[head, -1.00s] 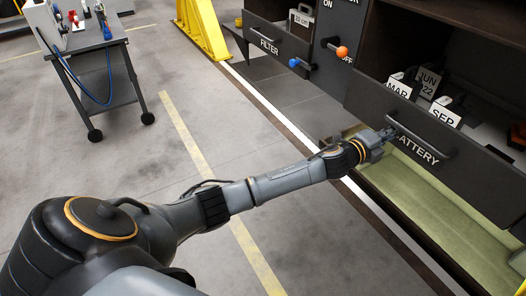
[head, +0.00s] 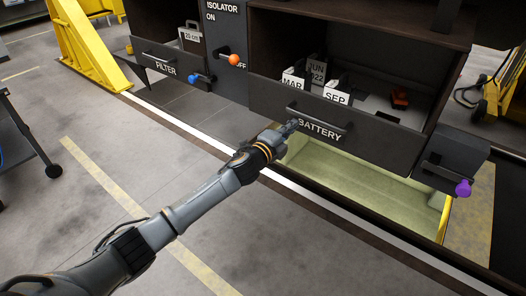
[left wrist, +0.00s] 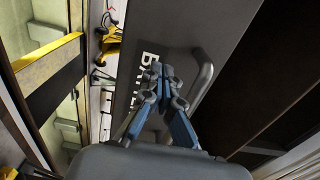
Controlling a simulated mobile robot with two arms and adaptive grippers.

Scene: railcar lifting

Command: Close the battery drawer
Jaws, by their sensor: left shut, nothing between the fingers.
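The battery drawer (head: 375,140) has a dark front with a white BATTERY label and a bar handle (head: 318,118). It stands pulled out, with its inside and several date-marked blocks visible. My left gripper (head: 292,127) is shut and empty at the drawer front, below the left end of the handle. In the left wrist view, the closed fingertips (left wrist: 160,73) are in front of the drawer face (left wrist: 180,30), over the label and beside the handle (left wrist: 206,70). I cannot tell whether they touch the face. My right gripper is not in view.
The filter drawer (head: 152,59) is at the left, next to the isolator panel with its orange knob (head: 234,60). A box with a purple knob (head: 463,188) is at the right. A pale green pit (head: 350,175) lies below the drawer.

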